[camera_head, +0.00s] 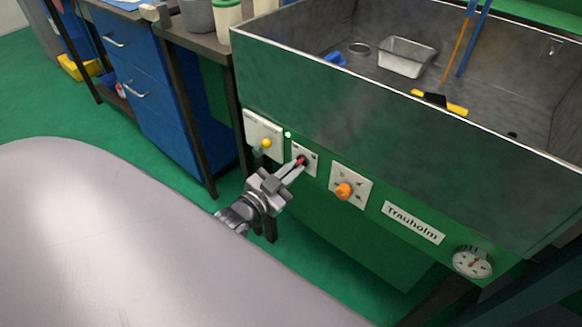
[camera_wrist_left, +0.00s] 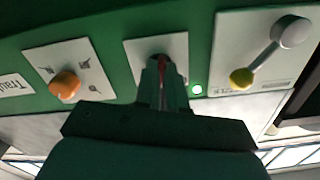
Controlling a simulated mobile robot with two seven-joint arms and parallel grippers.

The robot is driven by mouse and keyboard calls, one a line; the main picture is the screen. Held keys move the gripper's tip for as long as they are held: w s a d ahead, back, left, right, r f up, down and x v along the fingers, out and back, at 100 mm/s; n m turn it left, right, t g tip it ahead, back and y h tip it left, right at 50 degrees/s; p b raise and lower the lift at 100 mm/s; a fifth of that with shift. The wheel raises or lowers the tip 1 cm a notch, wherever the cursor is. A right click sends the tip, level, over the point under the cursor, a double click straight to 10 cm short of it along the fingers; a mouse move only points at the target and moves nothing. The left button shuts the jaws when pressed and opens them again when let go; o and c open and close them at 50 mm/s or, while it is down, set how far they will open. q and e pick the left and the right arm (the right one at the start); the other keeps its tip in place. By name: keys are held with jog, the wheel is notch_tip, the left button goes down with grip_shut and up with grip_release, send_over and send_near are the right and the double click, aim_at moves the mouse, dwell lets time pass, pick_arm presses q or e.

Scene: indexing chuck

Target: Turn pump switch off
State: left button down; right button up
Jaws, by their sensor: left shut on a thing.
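A small red switch (camera_head: 302,160), which I take to be the pump switch, sits on a pale square plate (camera_head: 311,153) on the green front panel of the sink unit. My left gripper (camera_head: 297,166) reaches it from the front, its fingertips closed around the red part. In the left wrist view the fingers (camera_wrist_left: 162,78) hold the red switch (camera_wrist_left: 158,60) between them and hide most of it and the plate's middle. A small lamp (camera_head: 287,134) beside the plate glows pale green. My right gripper is not in view.
A plate with a yellow-knobbed lever (camera_head: 266,143) is left of the switch. An orange knob (camera_head: 344,191) is to its right, then a label (camera_head: 413,222) and a round gauge (camera_head: 473,262). The sink's rim overhangs above. Blue drawers (camera_head: 150,90) stand at left.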

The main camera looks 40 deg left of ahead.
pick_arm(q)
jog(key=shift+d+n+p, duration=0.2)
jog(key=shift+n+p, duration=1.4)
jog(key=shift+n, duration=3.2)
jog(key=c, duration=1.2)
grip_release()
jog(key=s, duration=0.7)
jog(key=shift+s+a+p, duration=0.1)
jog(key=shift+a+p, duration=0.15)
jog(key=shift+p, duration=0.15)
